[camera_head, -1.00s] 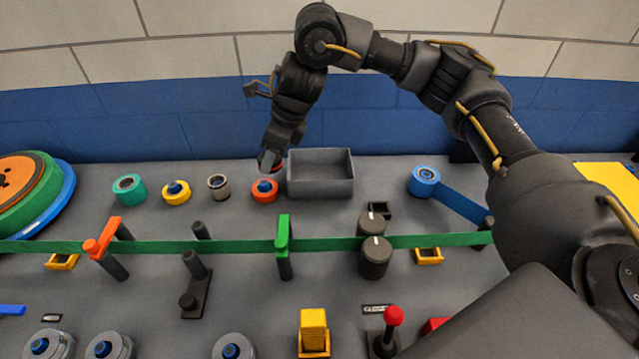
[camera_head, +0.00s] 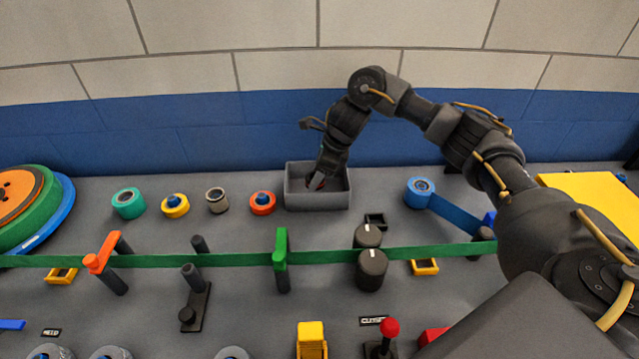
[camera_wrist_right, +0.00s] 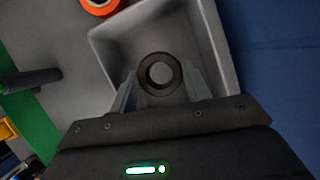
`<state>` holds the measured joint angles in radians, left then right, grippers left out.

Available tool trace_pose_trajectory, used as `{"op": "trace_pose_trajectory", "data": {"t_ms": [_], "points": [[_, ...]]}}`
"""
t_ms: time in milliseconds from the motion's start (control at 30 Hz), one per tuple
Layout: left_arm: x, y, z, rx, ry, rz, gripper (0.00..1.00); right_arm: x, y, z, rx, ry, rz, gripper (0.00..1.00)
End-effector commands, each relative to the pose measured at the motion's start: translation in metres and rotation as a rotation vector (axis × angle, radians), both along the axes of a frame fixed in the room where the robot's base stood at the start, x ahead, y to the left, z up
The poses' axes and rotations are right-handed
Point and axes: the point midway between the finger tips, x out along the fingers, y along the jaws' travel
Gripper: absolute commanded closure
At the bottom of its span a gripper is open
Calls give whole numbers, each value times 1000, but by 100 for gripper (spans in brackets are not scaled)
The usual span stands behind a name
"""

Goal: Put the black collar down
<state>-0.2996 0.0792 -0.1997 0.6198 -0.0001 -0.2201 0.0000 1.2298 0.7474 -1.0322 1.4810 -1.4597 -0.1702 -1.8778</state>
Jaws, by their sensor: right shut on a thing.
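The black collar (camera_wrist_right: 159,74) is a dark ring with a round hole, seen clearly in the right wrist view. My right gripper (camera_wrist_right: 158,85) is shut on it, one finger on each side. The collar is held over the grey open bin (camera_wrist_right: 197,22), whose floor shows around it. In the head view my right gripper (camera_head: 318,182) reaches down into the grey bin (camera_head: 318,200), and the collar is mostly hidden there. Whether the collar touches the bin floor I cannot tell. My left gripper is not in view.
Left of the bin stand an orange ring (camera_head: 262,203), a grey ring (camera_head: 217,200), a yellow ring (camera_head: 175,205) and a teal ring (camera_head: 128,202). A green belt (camera_head: 200,259) crosses in front. A blue roll (camera_head: 419,192) is to the right. The wall is close behind.

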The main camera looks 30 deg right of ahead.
Motion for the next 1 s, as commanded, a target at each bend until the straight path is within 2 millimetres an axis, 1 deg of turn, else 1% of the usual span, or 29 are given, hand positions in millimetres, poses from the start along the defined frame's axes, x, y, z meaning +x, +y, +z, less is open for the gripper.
{"op": "trace_pose_trajectory", "data": {"t_ms": [100, 200, 300, 567, 733, 767, 900, 1000], "points": [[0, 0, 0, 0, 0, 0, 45, 0, -8, -15, 1, 6, -3, 77], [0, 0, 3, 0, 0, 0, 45, 0, -6, -29, 2, 6, -1, 77], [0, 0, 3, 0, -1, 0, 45, 0, -7, -37, 1, 3, -1, 77], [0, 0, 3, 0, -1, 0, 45, 1, -7, -39, 0, 1, 0, 77], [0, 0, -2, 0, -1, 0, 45, 1, -7, -44, -1, 1, 0, 77], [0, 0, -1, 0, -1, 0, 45, 1, -7, -42, 0, 1, 0, 48], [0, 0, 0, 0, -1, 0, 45, 1, -7, -42, -1, 2, -1, 31], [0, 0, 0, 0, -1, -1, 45, 1, -7, -42, -1, 2, -1, 31]]}}
